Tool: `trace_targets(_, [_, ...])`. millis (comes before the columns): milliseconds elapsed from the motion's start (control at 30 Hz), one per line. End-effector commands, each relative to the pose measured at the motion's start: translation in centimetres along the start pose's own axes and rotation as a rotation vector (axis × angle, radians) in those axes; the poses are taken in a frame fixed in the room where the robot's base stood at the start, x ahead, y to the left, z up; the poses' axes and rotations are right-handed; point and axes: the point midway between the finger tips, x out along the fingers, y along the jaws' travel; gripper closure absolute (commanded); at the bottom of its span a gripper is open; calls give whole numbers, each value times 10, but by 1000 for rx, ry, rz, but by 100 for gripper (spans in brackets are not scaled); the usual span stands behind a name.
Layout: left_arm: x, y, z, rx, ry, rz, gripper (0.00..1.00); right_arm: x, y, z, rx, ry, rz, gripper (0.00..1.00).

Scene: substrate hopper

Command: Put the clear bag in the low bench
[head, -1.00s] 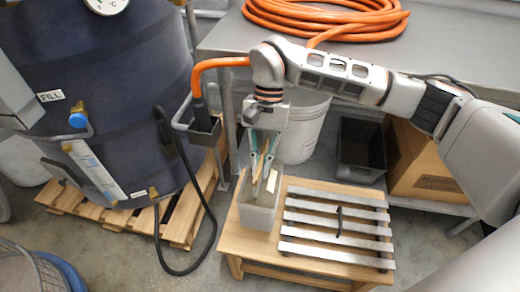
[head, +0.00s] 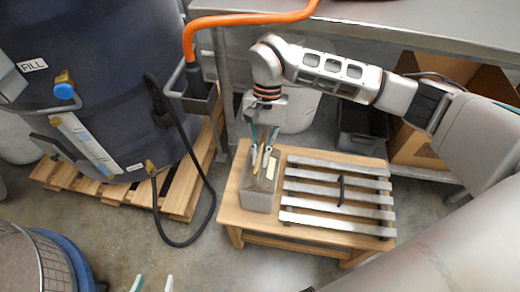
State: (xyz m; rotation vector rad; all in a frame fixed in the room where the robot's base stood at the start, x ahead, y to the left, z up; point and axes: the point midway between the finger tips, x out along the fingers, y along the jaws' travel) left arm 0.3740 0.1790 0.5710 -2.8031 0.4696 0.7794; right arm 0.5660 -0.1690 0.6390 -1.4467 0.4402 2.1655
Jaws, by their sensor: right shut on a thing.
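The clear bag (head: 258,200) is greyish, see-through and box-shaped, with tan contents and a pale label. It is upright at the left end of the low bench (head: 270,240), left of the bench's metal slats. I cannot tell whether its bottom touches the wood. My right gripper (head: 262,160) points down at the bag's top and is shut on it; the exact grip is hard to see among the tan pieces. My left gripper (head: 153,284) shows only its fingertips at the bottom edge, apart and empty, over the floor.
The metal slats (head: 338,200) with a dark handle cover the bench's right part. A dark tank (head: 100,100) stands on a pallet (head: 180,203) at left. A steel table (head: 420,25), a white bucket (head: 296,115) and a dark bin (head: 360,135) are behind.

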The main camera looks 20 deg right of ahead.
Motion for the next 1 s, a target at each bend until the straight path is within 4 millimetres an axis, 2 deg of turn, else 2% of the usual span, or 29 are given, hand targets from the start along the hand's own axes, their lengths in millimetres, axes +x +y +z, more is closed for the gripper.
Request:
trace_targets(33, [0, -1, -2, 1, 3, -1, 60, -5, -2, 1, -2, 3, -6, 100])
trace_targets(233, [0, 0, 0, 2, -2, -1, 60, -4, -1, 0, -2, 3, -5, 100])
trace_targets(300, [0, 0, 1, 2, -4, -1, 60, -2, 0, 0, 0, 3, -2, 76])
trace_targets(333, [0, 0, 1, 2, -5, -1, 60, -2, 0, 0, 0, 3, -2, 75])
trace_targets(700, [0, 0, 2, 2, -7, -1, 60, -3, 0, 1, -1, 3, -2, 75])
trace_targets(867, [-1, -3, -2, 9, -3, -6, 60, -25, -1, 0, -1, 9, -4, 75])
trace_targets(1000, [-2, -7, -2, 22, -9, -14, 60, -55, -1, 0, 1, 12, -6, 75])
